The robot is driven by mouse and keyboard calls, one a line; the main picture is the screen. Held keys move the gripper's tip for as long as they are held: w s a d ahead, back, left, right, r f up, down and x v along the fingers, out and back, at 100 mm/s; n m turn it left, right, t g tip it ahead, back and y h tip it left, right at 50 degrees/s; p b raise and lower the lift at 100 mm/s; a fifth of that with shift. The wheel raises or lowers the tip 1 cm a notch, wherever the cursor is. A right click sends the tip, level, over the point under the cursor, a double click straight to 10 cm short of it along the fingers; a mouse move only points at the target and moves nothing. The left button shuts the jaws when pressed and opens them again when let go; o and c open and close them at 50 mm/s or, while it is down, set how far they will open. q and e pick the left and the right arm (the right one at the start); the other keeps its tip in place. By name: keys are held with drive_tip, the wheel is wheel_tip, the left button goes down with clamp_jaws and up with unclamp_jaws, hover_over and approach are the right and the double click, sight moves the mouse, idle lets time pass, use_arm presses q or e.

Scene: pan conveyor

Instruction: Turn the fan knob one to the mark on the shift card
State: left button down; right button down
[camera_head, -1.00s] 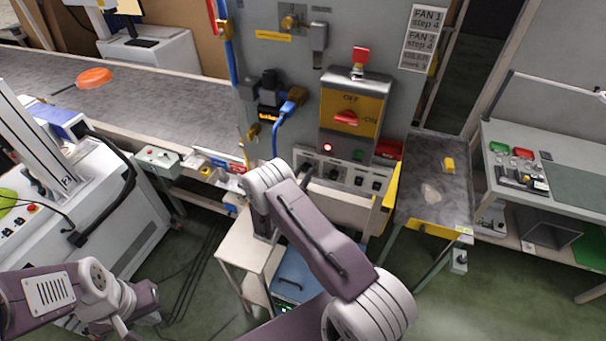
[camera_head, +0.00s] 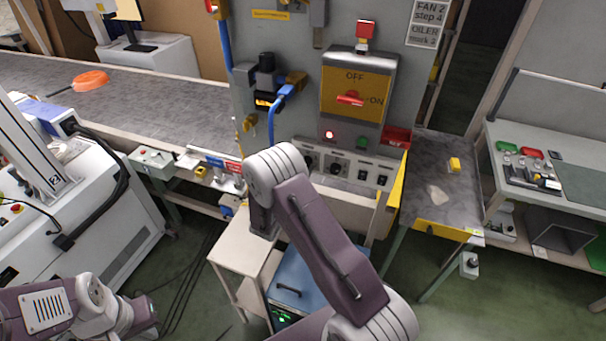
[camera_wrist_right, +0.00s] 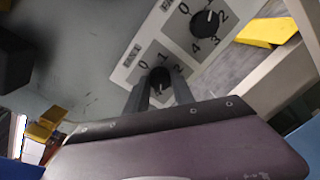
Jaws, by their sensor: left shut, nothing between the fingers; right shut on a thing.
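Fan knob one (camera_wrist_right: 160,76) is a black knob on a pale plate; 0, 1 and 2 are readable around it. My right gripper (camera_wrist_right: 161,91) is shut on it in the right wrist view. The fingers hide its lower side, and I cannot tell which number it points to. In the head view my right arm hides the right fingers. The shift card (camera_head: 427,24) hangs at the top right with its top cut off; FAN 2 step 4 shows now, and FAN 1 step 4 is readable in the earlier frame. My left arm is at lower left; its fingers are not visible.
A second fan knob (camera_wrist_right: 206,23) sits beside the first. The control box with a red switch (camera_head: 350,98) is above the knobs. A blue cable (camera_head: 272,122) hangs left of them. A side table (camera_head: 440,150) with a yellow block stands right.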

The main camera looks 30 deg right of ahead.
drive_tip(key=shift+m+b, duration=0.9)
drive_tip(key=shift+b, duration=0.15)
drive_tip(key=c, duration=1.1)
unclamp_jaws()
drive_tip(key=b+v, duration=0.3)
drive_tip(key=v, duration=0.6)
drive_tip(key=shift+s, duration=0.1)
drive_tip(key=shift+d, duration=0.1)
